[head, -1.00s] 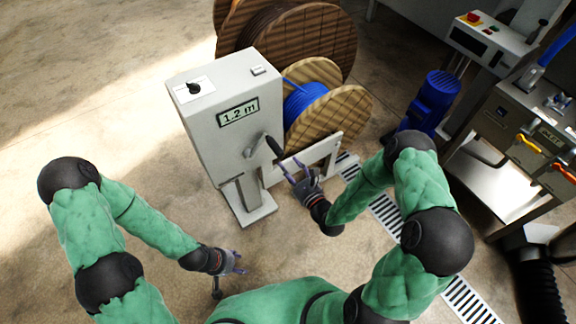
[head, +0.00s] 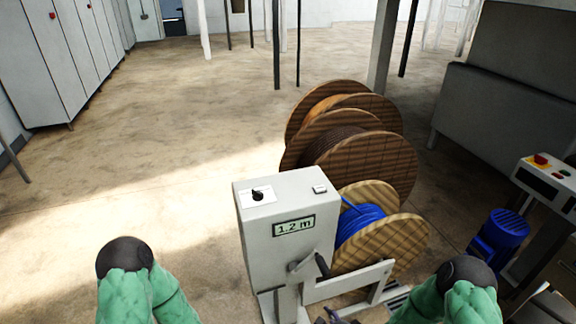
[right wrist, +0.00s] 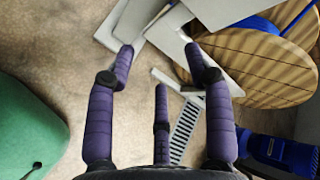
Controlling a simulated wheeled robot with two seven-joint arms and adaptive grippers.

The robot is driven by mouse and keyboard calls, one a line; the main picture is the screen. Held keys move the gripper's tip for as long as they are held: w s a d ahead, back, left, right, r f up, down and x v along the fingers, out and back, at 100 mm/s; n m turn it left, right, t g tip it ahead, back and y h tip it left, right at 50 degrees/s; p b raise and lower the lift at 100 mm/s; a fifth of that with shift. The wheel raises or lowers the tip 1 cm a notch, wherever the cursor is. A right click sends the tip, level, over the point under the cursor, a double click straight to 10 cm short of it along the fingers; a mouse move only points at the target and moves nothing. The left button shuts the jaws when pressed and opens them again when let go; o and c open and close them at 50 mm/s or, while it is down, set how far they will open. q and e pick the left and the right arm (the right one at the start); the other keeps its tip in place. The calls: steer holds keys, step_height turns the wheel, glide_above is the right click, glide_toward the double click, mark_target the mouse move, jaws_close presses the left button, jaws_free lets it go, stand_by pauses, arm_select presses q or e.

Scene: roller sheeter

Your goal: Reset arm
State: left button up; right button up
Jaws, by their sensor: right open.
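My right gripper (right wrist: 160,66) is open and empty in the right wrist view, its purple fingers spread apart. Beyond its fingertips are pale grey parts of the machine's base, apart from the fingers as far as I can tell. In the head view only a bit of it shows at the bottom edge, just below the crank handle (head: 322,265) of the grey machine (head: 262,235). The machine's display (head: 294,226) reads 1.2 m. My left gripper is out of view; only my left arm's green upper part shows at bottom left.
A wooden spool of blue cable (head: 405,245) stands right of the machine, with larger brown spools (head: 372,165) behind. A blue motor (head: 498,235) and a control panel (head: 545,180) are at the right. Grey cabinets (head: 60,60) line the left wall. The floor at left is clear.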

steer(key=s+a+f+n+g, duration=0.1)
steer(key=s+f+n+g, duration=0.1)
steer(key=s+n+g, duration=0.3)
steer(key=s+a+f+n+g+p, duration=0.1)
steer(key=s+n+g, duration=0.3)
steer(key=s+n, duration=0.6)
steer(key=s+a+f, duration=0.1)
steer(key=s, duration=0.2)
steer(key=shift+f+g, duration=0.25)
steer(key=shift+g, duration=0.15)
